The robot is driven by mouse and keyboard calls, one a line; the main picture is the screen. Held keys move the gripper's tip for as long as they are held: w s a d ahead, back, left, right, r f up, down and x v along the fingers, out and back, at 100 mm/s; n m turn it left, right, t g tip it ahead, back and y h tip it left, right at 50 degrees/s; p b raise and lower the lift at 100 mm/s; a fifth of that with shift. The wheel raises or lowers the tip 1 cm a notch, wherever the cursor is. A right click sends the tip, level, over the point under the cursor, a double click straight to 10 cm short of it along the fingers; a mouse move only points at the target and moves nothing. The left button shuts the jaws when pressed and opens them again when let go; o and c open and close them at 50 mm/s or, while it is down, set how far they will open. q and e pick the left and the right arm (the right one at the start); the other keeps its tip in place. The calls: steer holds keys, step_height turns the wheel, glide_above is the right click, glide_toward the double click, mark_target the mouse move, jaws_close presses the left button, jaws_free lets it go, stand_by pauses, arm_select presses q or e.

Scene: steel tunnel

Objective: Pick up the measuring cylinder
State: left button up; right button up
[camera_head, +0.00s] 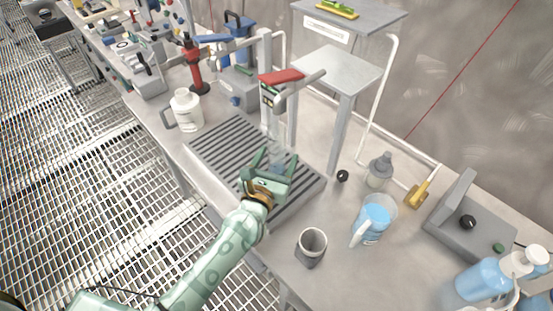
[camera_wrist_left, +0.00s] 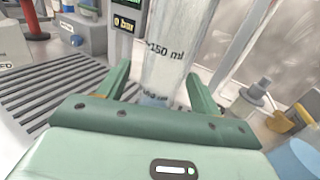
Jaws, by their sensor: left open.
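The measuring cylinder (camera_wrist_left: 172,45) is clear and stands upright, with "150 ml" printed on its side in the left wrist view. In the head view it is a faint, see-through shape (camera_head: 277,150) over the slatted grey drip tray (camera_head: 222,150). My left gripper (camera_head: 275,162) is open, with its green fingers on either side of the cylinder. In the left wrist view the cylinder is between the fingers of the gripper (camera_wrist_left: 157,80). Whether either finger touches it, I cannot tell. The cylinder's lower end is hidden behind the gripper body. My right gripper is not in view.
A dispenser with a red lever (camera_head: 282,76) stands just behind the cylinder. A white jug (camera_head: 186,111) is left of the tray. A grey cup (camera_head: 311,246), a blue-filled pitcher (camera_head: 374,220) and a grey-capped bottle (camera_head: 380,171) stand to the right. A raised shelf (camera_head: 340,70) is behind.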

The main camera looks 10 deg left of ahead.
mark_target(279, 141)
arm_select(q)
steer(key=shift+w+d, duration=0.1)
steer(key=shift+w, duration=1)
steer(key=c, duration=1.2)
steer(key=shift+r, duration=0.1)
steer(key=shift+r, duration=0.35)
step_height(279, 141, up, 4)
steer(key=p, duration=0.3)
steer(key=shift+f, duration=0.25)
steer(key=s, duration=0.5)
steer(key=s+a+b, duration=0.1)
steer(key=s, duration=0.5)
steer(key=s+a+f, duration=0.1)
steer(key=s, duration=0.5)
steer(key=shift+s+b, duration=0.15)
steer(key=shift+b, duration=0.25)
steer(key=shift+c, duration=0.6)
steer(key=shift+s+r, duration=0.1)
steer(key=shift+s, duration=0.25)
